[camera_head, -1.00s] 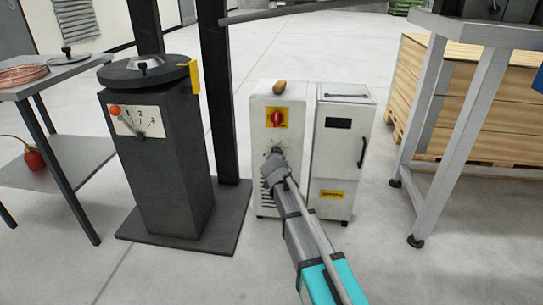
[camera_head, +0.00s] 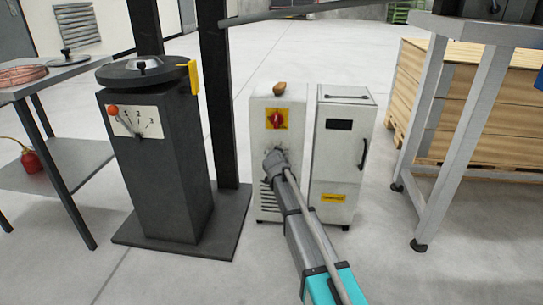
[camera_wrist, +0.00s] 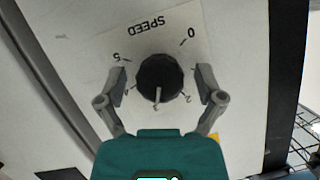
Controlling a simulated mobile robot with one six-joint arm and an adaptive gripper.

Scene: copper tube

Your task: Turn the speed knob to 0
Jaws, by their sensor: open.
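The black speed knob (camera_wrist: 159,76) sits on a pale dial plate (camera_wrist: 150,40) marked SPEED, which appears upside down in the wrist view. Its white pointer mark faces down in that view, between the 4 and the 2. The 0 is at the upper right of the plate and the 5 at the left. My gripper (camera_wrist: 161,79) is open, with one finger on each side of the knob and a visible gap on both sides. In the head view my gripper (camera_head: 275,162) is at the front of the white cabinet (camera_head: 293,102) and hides the knob.
A red switch on a yellow plate (camera_head: 277,119) is above my gripper. A second white cabinet (camera_head: 345,150) stands close on the right. A dark pedestal (camera_head: 165,185) with its own numbered lever dial stands left. A metal table (camera_head: 480,125) is farther right. Open floor lies between them.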

